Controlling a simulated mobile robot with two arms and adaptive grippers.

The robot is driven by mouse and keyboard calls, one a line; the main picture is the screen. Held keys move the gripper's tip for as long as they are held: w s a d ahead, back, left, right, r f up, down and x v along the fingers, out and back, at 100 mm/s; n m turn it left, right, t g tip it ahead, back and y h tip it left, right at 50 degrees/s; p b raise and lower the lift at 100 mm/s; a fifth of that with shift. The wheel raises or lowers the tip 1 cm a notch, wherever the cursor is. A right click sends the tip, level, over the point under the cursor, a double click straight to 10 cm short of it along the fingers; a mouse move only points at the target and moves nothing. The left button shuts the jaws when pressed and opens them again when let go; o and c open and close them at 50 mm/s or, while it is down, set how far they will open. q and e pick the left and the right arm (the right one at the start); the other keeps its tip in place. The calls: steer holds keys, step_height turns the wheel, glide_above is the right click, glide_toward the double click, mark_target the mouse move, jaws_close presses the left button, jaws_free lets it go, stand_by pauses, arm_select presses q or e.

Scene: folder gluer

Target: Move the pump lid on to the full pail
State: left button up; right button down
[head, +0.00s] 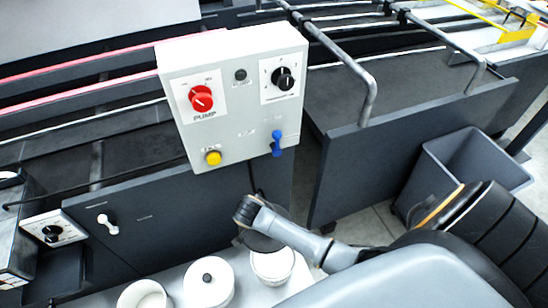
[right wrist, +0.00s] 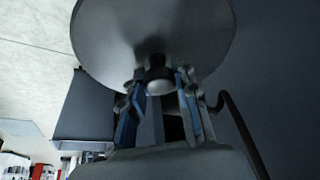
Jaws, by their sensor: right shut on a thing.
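In the right wrist view my right gripper (right wrist: 158,84) is shut on the small knob of a dark round lid (right wrist: 150,28), the pump lid. In the head view my right arm reaches in from the lower right, and the dark lid (head: 262,242) shows partly behind it, above the rear part of the right-hand white pail (head: 272,268). The arm and lid hide some of that pail. A middle pail (head: 208,286) has a white lid with a dark knob. A left pail (head: 146,297) is open, pale inside. I cannot tell which pail is full. My left gripper is not in view.
The pails stand on a pale surface (head: 185,270) beside the dark machine side. A control box (head: 235,100) with red and black knobs hangs above. A grey bin (head: 465,170) stands at the right. A black cable runs down behind my right arm.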

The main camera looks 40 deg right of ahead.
steer(key=shift+m, duration=0.7)
steer(key=s+f, duration=0.1)
steer(key=s, duration=0.1)
steer(key=s+f, duration=0.2)
steer(key=shift+w+d+f+b, duration=0.1)
steer(key=shift+f+b, duration=0.25)
steer(key=shift+f, duration=0.25)
arm_select(q)
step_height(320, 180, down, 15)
steer(key=b, duration=1.5)
arm_select(e)
step_height(320, 180, down, 14)
steer(key=shift+f, duration=0.2)
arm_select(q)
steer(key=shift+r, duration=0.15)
arm_select(e)
steer(key=c, duration=0.9)
jaws_free()
steer(key=shift+c, duration=0.2)
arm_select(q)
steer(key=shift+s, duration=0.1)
